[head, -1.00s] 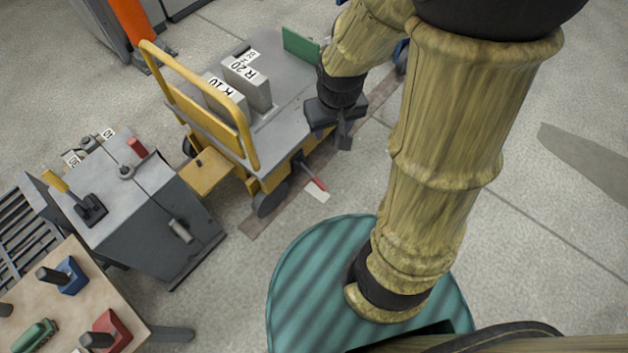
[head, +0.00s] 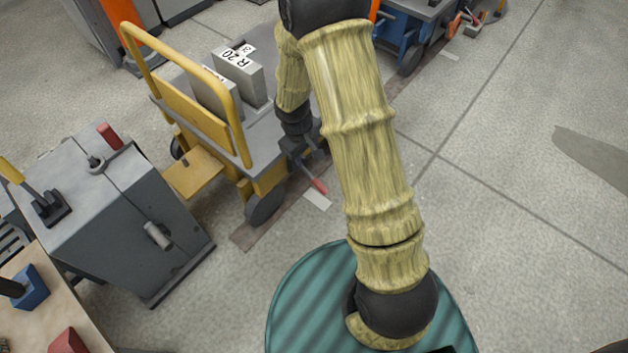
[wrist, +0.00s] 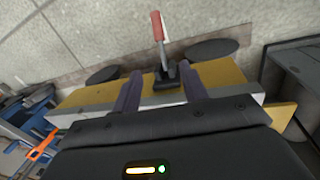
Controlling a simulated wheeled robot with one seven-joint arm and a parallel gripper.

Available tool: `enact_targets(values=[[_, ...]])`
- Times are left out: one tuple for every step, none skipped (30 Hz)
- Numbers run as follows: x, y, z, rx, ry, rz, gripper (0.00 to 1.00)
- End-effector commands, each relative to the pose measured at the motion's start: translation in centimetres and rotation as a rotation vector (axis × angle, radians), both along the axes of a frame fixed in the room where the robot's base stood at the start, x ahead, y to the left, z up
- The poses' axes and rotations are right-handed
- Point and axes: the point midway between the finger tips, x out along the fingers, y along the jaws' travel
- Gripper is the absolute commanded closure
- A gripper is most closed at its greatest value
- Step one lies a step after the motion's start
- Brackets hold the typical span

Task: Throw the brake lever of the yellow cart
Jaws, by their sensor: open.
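The yellow cart (head: 205,128) stands left of my arm, with a yellow push handle and a grey deck. Its brake lever has a red grip (head: 319,186) and sticks out low on the cart's side, over a pale floor patch. In the wrist view the lever (wrist: 158,28) rises from a dark bracket on the cart's yellow side. My gripper (head: 307,163) is close to the lever in the head view. In the wrist view the open fingers (wrist: 158,88) lie either side of the bracket's line, with the red grip beyond them. Contact cannot be told.
Grey blocks labelled R (head: 237,76) stand on the cart's deck. A grey cabinet (head: 120,215) with levers stands left of the cart. A blue cart (head: 402,22) stands behind. Open floor (head: 500,230) lies to the right.

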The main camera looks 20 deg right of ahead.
Motion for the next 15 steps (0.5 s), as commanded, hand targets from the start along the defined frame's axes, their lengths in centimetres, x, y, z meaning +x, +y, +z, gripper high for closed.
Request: enact_targets(values=[[0.0, 0.0, -0.2, 0.0, 0.0, -0.001, 0.57], [0.0, -0.1, -0.3, 0.0, 0.001, -0.001, 0.57], [0.0, -0.1, -0.6, 0.0, 0.001, -0.001, 0.57], [0.0, -0.1, -0.9, 0.0, 0.001, -0.001, 0.57], [0.1, -0.2, -1.2, 0.0, 0.001, -0.001, 0.57], [0.1, -0.2, -1.7, 0.0, 0.001, -0.002, 0.57], [0.1, -0.3, -2.2, 0.0, 0.001, -0.002, 0.57], [0.2, -0.4, -2.6, 0.0, 0.001, -0.002, 0.57], [0.2, -0.5, -3.3, 0.0, 0.002, -0.002, 0.57], [0.2, -0.5, -3.9, -0.001, 0.003, -0.001, 0.57], [0.3, -0.6, -4.4, 0.0, 0.002, -0.001, 0.57], [0.4, -0.7, -5.1, 0.0, 0.001, 0.0, 0.57], [0.4, -0.8, -5.7, 0.0, 0.001, -0.001, 0.57], [0.4, -0.9, -6.2, 0.0, 0.002, -0.001, 0.57], [0.5, -1.0, -6.9, 0.0, 0.002, -0.002, 0.57]])
